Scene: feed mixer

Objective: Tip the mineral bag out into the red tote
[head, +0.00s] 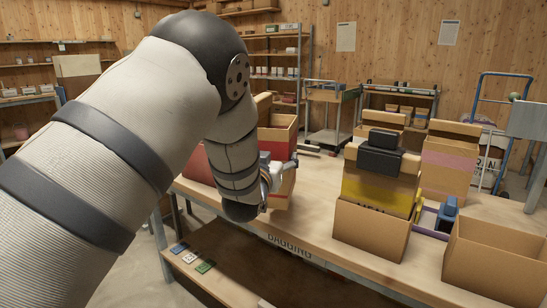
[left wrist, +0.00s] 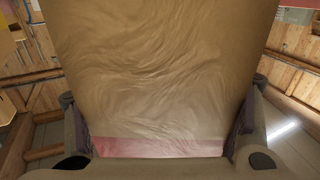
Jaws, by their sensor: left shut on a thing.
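My left arm crosses the head view from the left, and its gripper (head: 268,180) is over the bench, partly hidden by my own wrist. In the left wrist view a wrinkled brown paper bag (left wrist: 160,75) with a pinkish-red band fills the space between the two fingers of the left gripper (left wrist: 160,150). The gripper is shut on this bag; no printed name shows on it. A red container, seemingly the red tote (head: 194,165), is mostly hidden behind my arm on the bench. Its inside cannot be seen. My right gripper is not in view.
A pink-banded bag (head: 447,165), a purple tray (head: 426,218) and an open box (head: 495,260) are farther right. Bare bench lies before the gripper.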

